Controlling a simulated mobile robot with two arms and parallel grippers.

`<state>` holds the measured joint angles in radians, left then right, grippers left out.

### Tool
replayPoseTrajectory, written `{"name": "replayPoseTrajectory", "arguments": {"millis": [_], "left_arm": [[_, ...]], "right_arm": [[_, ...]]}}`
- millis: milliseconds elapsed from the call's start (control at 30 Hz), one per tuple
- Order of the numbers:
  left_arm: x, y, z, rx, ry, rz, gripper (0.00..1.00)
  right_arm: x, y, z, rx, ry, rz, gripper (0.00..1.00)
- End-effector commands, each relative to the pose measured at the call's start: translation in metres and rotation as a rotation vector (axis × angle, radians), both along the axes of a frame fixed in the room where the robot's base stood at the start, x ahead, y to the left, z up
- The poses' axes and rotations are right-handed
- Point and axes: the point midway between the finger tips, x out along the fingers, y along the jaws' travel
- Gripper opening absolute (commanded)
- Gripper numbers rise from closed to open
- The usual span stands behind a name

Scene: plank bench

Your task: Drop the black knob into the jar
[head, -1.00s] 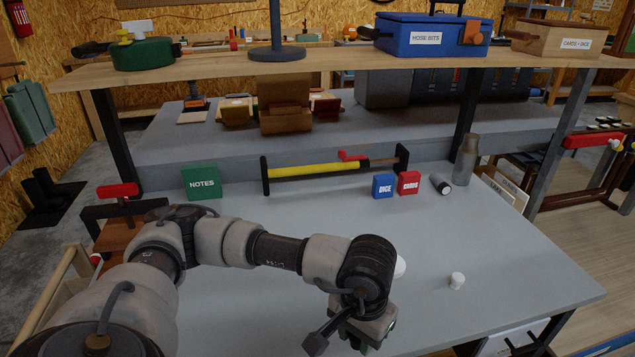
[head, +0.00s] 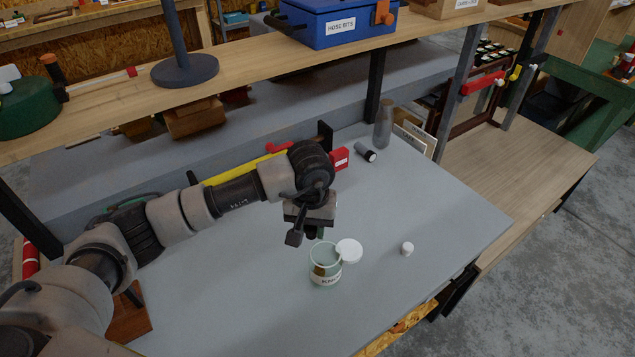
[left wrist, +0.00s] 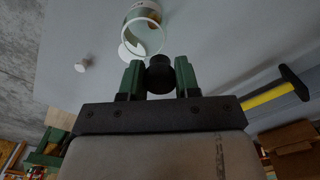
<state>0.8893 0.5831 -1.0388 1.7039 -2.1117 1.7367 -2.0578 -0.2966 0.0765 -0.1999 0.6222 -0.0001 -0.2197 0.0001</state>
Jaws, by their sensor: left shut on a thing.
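My left gripper (head: 315,232) is shut on the black knob (left wrist: 160,77), whose dark round shape shows between the green fingers in the left wrist view. In the head view the knob is hard to make out against the dark gripper. The jar (head: 325,274) is clear, with a label on its front, and stands upright and open on the grey bench. The gripper is above and just behind the jar's mouth in the head view. The jar also shows in the left wrist view (left wrist: 143,31), beyond the knob. My right gripper is not in view.
A round white lid (head: 349,250) is beside the jar's rim. A small white knob (head: 407,249) stands to the right. A red box (head: 340,158), a dark cylinder (head: 366,152) and a grey bottle (head: 384,125) stand farther back. The bench's right front is clear.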

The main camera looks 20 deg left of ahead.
Motion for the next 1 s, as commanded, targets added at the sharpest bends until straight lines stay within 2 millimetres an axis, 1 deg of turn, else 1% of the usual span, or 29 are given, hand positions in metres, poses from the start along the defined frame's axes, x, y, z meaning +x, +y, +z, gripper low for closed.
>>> {"name": "replayPoseTrajectory", "arguments": {"millis": [33,100,200,300,467,800,1000], "left_arm": [[0.005,-0.003,0.018,-0.003,0.004,0.012,0.09],[0.011,-0.005,0.023,-0.002,0.004,0.026,0.09],[0.017,-0.007,0.028,-0.001,0.003,0.040,0.09],[0.021,-0.008,0.029,0.000,0.001,0.049,0.09],[0.022,-0.009,0.019,-0.001,0.002,0.053,0.09],[0.021,-0.009,-0.020,-0.001,0.002,0.052,0.09],[0.022,-0.008,-0.032,-0.001,0.000,0.053,0.09]], "right_arm": [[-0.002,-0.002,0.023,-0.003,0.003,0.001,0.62],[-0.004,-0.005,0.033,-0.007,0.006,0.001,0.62],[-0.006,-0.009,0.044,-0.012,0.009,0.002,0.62],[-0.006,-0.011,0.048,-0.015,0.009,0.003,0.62],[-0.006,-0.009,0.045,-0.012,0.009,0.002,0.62],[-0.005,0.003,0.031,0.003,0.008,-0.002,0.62],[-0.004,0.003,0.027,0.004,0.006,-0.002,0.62]]}}
